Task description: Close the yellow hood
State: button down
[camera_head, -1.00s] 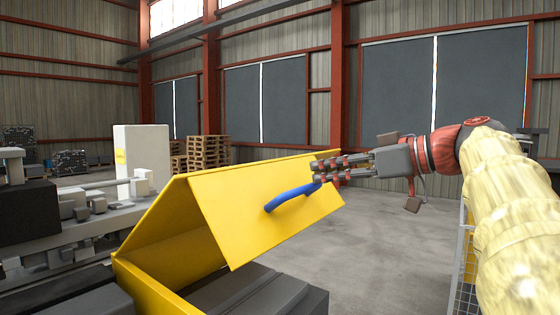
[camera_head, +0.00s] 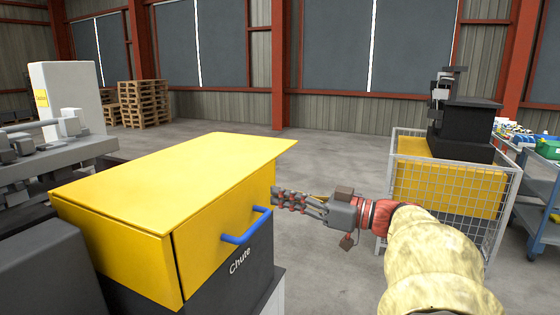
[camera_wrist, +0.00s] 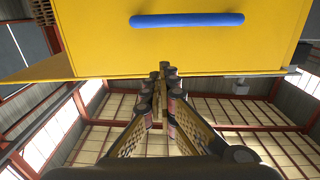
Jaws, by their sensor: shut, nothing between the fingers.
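The yellow hood (camera_head: 170,180) sits lowered over the dark chute box (camera_head: 245,268), its top nearly level. Its front panel carries a blue handle (camera_head: 248,228). In the wrist view the hood's yellow front (camera_wrist: 200,50) fills the upper part, with the blue handle (camera_wrist: 187,19) across it. My gripper (camera_head: 276,198) is shut and empty, to the right of the handle at the hood's front face. In the wrist view the fingertips (camera_wrist: 167,70) are at the lower edge of the yellow panel. I cannot tell whether they touch it.
A wire-mesh cage (camera_head: 450,205) with a yellow panel and a dark machine stands at the right. A blue cart (camera_head: 538,215) is beyond it. Wooden pallets (camera_head: 145,103) are stacked at the back left. The middle floor is clear.

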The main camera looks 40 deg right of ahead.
notch_tip(320, 180, down, 8)
jog(key=w, duration=0.1)
jog(key=shift+a+r, duration=0.25)
jog(key=shift+w, duration=0.1)
